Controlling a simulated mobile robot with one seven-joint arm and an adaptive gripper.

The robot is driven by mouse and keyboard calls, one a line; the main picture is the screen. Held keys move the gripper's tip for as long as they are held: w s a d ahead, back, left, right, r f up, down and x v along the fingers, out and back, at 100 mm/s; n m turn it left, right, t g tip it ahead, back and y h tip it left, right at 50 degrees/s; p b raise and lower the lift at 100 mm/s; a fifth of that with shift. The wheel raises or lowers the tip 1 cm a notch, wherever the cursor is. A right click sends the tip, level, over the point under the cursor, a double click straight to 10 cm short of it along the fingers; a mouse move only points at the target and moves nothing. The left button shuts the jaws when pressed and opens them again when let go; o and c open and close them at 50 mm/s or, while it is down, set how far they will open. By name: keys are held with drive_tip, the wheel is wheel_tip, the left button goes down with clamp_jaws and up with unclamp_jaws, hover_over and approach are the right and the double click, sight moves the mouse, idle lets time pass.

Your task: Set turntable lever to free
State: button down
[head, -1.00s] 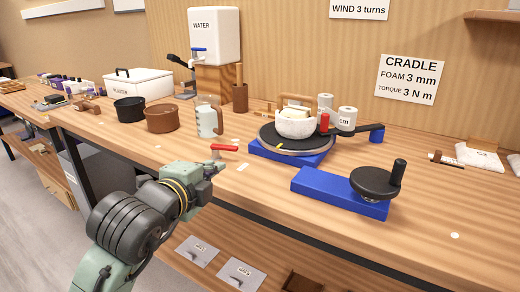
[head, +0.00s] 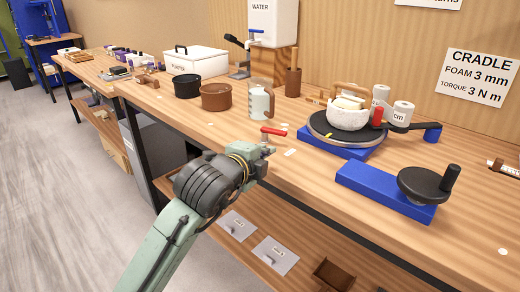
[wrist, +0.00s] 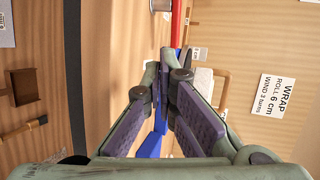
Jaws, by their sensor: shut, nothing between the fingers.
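A separate red lever handle (head: 273,130) lies roughly level near the table's front edge. I cannot tell which of these is the turntable lever. My gripper (head: 268,150) is shut and empty, just in front of the red handle. In the wrist view, my fingertips (wrist: 179,62) meet below a red strip (wrist: 176,25); contact is unclear.
A blue base with a black crank wheel (head: 425,184) sits right of the turntable. A clear jug (head: 261,102) and brown pot (head: 216,97) stand behind my gripper. A lower shelf (head: 320,255) holds grey cards. Bare tabletop lies between the red handle and turntable.

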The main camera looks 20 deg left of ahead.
sight(277, 153)
drive_tip(key=p+x, duration=0.1)
drive_tip(key=x, duration=0.2)
drive_tip(key=p+x, duration=0.1)
drive_tip(key=x, duration=0.2)
drive_tip(key=r+p+x, duration=0.1)
drive_tip(key=x, duration=0.2)
drive_tip(key=shift+w, duration=0.15)
